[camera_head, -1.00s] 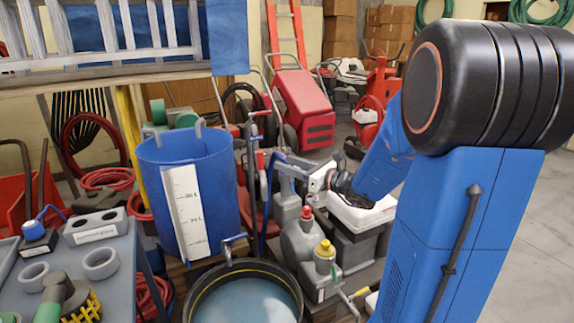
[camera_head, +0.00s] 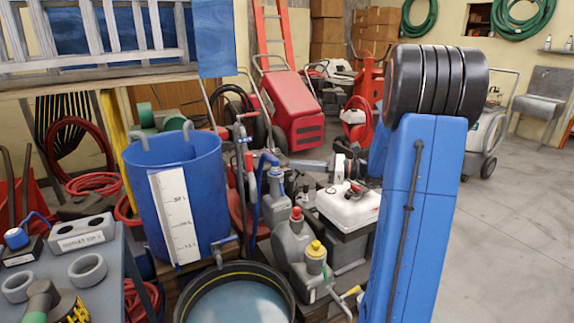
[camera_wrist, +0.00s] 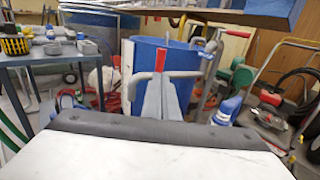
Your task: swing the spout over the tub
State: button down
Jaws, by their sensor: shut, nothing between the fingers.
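The tub (camera_head: 188,291) is a round black vessel with a yellow line on its rim, holding pale blue water, at the bottom of the head view. The barrel also shows in the wrist view (camera_wrist: 144,55). My gripper (camera_head: 302,163) is right of the pipe, small and partly lost in clutter. In the wrist view its fingers (camera_wrist: 165,98) are together and empty. A bent greyish pipe (camera_wrist: 138,78) shows close by them; contact cannot be told.
Grey jugs (camera_head: 292,240) with red and yellow caps stand right of the tub. A white container (camera_head: 348,205) sits below my gripper. A grey bench (camera_head: 75,265) with rings stands at the left. Open floor (camera_head: 510,220) lies at the right.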

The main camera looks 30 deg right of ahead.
send_near(248, 166)
jog(key=w+a, duration=0.1)
jog(key=w+a+r, duration=0.1)
jog(key=w+a, duration=0.1)
jog(key=w, duration=0.1)
jog(key=shift+w+a+r, duration=0.1)
jog(key=shift+r, duration=0.25)
jog(key=shift+w+a, duration=0.15)
jog(key=shift+a, duration=0.8)
jog(key=shift+w+a, duration=0.15)
jog(key=shift+a, duration=0.75)
jog(key=shift+w+a, duration=0.2)
jog(key=shift+a, duration=0.75)
